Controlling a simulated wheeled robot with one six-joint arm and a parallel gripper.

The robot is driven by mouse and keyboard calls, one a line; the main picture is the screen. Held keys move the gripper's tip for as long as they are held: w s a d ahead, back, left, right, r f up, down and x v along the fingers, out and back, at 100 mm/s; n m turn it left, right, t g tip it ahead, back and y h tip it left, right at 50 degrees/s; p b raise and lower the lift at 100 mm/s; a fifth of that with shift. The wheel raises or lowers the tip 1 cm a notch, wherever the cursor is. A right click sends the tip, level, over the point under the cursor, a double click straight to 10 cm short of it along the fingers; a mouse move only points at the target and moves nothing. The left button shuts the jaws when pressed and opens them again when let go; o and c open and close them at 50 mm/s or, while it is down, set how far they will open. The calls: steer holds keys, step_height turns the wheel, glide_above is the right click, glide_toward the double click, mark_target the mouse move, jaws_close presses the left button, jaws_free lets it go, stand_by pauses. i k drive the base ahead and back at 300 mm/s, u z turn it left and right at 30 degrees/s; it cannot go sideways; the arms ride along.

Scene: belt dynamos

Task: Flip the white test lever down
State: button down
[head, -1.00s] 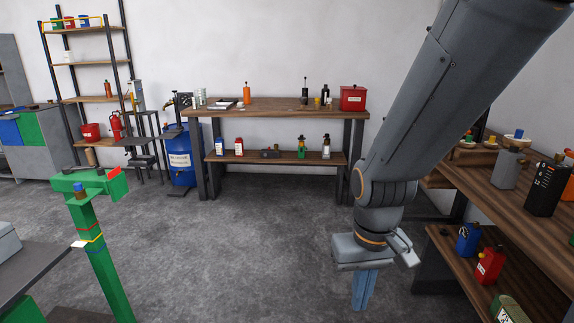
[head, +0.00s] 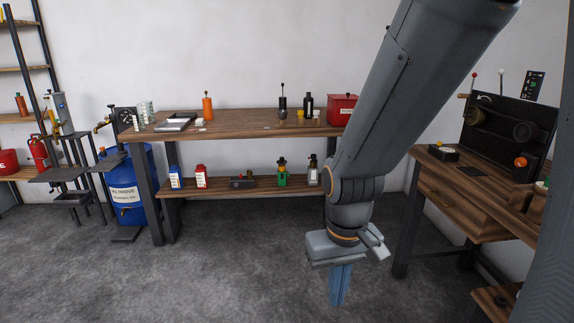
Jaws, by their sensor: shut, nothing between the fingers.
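A test stand with a dark panel (head: 508,135) stands on the wooden bench at the right in the head view. A thin lever with a white knob (head: 501,73) stands upright above its top edge. A similar lever with a red knob (head: 474,76) stands to its left. My gripper (head: 338,302) points down in front of the back bench, with its blue fingers together and empty. It is low and to the left of the panel, well apart from both levers. The base of the white lever is too small to make out clearly.
The right bench (head: 440,172) has a drawer and carries a small dark box (head: 443,152). The back bench (head: 240,126) holds bottles and a red box (head: 342,108). A blue barrel (head: 128,190) stands at left. The grey floor between is clear.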

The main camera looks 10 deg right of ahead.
mark_target(501, 72)
steer(key=z, duration=0.65)
steer(key=i, duration=1.2)
steer(key=z, duration=1)
